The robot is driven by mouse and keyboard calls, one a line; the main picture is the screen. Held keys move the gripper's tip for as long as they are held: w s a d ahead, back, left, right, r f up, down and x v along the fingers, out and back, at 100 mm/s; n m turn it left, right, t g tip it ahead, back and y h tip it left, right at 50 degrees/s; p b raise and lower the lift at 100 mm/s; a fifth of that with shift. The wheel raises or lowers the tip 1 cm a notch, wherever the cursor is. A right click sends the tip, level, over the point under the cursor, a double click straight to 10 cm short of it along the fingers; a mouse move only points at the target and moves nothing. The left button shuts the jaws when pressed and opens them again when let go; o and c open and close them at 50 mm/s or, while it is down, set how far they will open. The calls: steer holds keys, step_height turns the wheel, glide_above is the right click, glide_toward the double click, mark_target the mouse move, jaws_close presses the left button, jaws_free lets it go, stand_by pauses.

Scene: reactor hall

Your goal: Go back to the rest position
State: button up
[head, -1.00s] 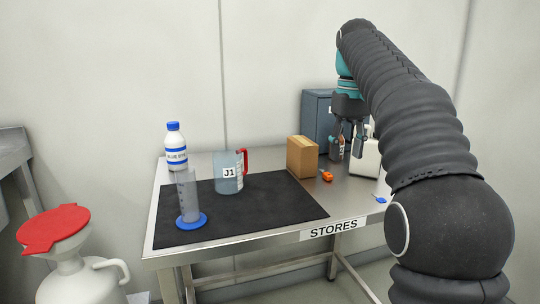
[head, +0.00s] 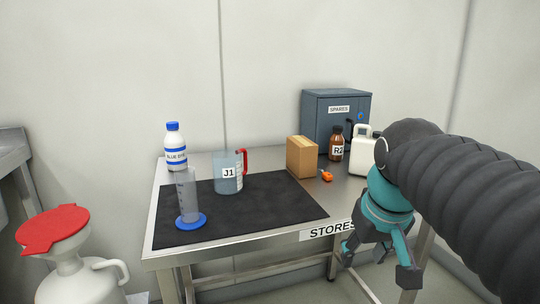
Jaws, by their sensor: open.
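My gripper (head: 378,266) is open and empty in the head view. It hangs in front of the table's front right edge, with its fingers pointing down. My arm comes in from the right and hides the right end of the steel table (head: 270,237). The brown bottle labelled R2 (head: 336,146) stands upright at the back of the table, apart from the gripper.
A red-lidded funnel (head: 54,230) is at left.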

steer(key=s+f+m+t, duration=0.1)
steer(key=s+f, duration=0.7)
steer(key=f, duration=0.2)
steer(key=shift+f, duration=0.25)
steer(key=shift+s+a, duration=0.1)
